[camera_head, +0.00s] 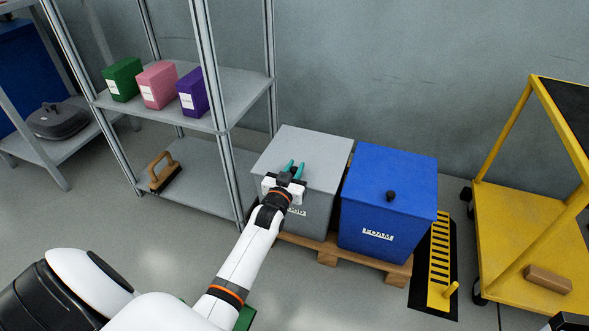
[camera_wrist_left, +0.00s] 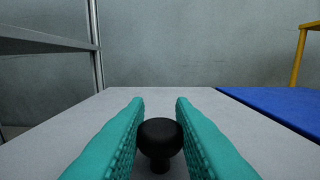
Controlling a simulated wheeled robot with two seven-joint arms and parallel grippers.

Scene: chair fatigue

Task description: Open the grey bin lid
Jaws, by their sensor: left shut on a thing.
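The grey bin (camera_head: 308,215) stands on a wooden pallet against the back wall. Its flat grey lid (camera_head: 318,150) looks closed and level. My left gripper (camera_head: 291,170) is over the lid, its teal fingers pointing toward the wall. In the left wrist view the fingers (camera_wrist_left: 160,120) stand on either side of a black round knob (camera_wrist_left: 160,137) on the lid (camera_wrist_left: 120,105), and they are shut on it. In the head view the gripper hides the knob and part of the bin's front label.
A blue bin (camera_head: 385,205) with a black knob stands close on the right, on the same pallet (camera_head: 330,255). A metal shelf (camera_head: 235,95) with small boxes is on the left. A yellow cart (camera_head: 515,225) is on the right.

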